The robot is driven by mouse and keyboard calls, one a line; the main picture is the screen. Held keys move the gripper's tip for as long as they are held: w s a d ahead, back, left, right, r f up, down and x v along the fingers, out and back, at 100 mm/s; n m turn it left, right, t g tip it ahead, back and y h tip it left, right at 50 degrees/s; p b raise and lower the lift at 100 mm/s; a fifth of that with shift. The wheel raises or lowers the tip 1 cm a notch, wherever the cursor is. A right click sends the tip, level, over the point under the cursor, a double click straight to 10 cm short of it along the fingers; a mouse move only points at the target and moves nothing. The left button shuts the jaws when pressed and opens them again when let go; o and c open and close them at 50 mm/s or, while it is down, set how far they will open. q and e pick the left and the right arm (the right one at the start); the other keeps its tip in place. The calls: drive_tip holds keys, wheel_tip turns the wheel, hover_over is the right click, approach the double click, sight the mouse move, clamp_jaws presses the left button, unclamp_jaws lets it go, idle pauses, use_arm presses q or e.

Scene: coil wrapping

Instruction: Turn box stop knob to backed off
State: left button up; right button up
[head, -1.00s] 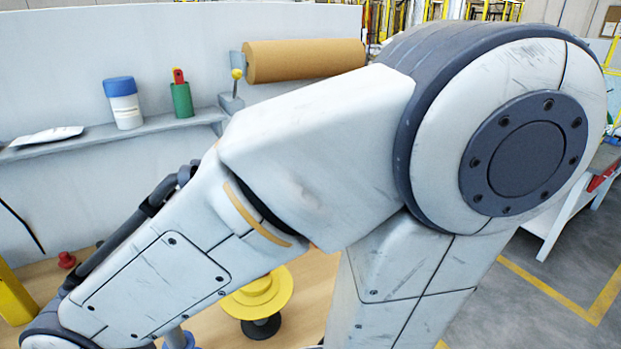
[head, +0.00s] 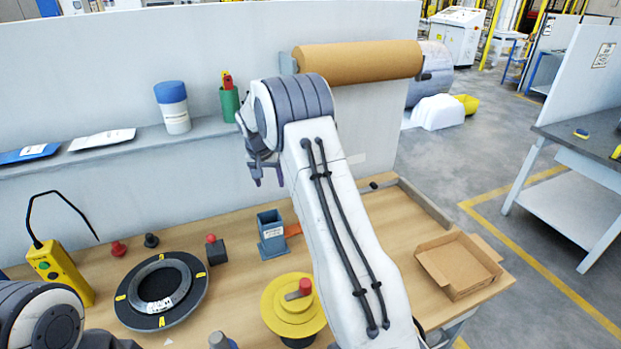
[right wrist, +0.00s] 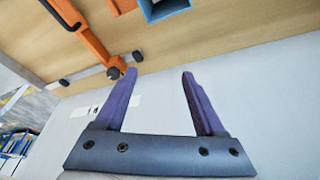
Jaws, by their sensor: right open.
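My right gripper (head: 268,178) is raised in front of the back panel, below the shelf, fingers pointing down. In the right wrist view its purple fingers (right wrist: 160,82) are apart with nothing between them. I cannot tell for sure which knob is the box stop knob. A small dark knob (head: 374,185) sits by the back edge of the bench, right of my right arm. A dark knob (right wrist: 115,73) shows on an orange part (right wrist: 92,42) in the right wrist view. That orange part (head: 293,230) is mostly hidden by my arm in the head view. My left gripper is out of view.
A blue-grey bin (head: 271,244) stands below my right gripper. A yellow reel (head: 280,318), a black ring (head: 128,305) and a red-topped block (head: 216,252) are on the bench. An open cardboard box (head: 440,275) lies at right. A brown roll (head: 360,62) hangs above.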

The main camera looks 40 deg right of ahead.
drive_tip(key=d+f+m+h+p, duration=0.1)
drive_tip(key=d+f+m, duration=0.2)
drive_tip(key=d, duration=1.2)
drive_tip(key=p+x, duration=0.3)
drive_tip(key=x, duration=0.6)
drive_tip(key=shift+w+f, duration=0.15)
drive_tip(key=shift+f, duration=0.05)
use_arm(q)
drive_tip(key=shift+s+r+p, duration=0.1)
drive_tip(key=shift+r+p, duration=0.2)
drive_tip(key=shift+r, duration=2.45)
use_arm(e)
drive_tip(key=shift+w+d+f+m, duration=0.15)
drive_tip(key=shift+f+m, duration=0.15)
drive_tip(key=shift+f, duration=0.25)
drive_tip(key=shift+c, duration=0.4)
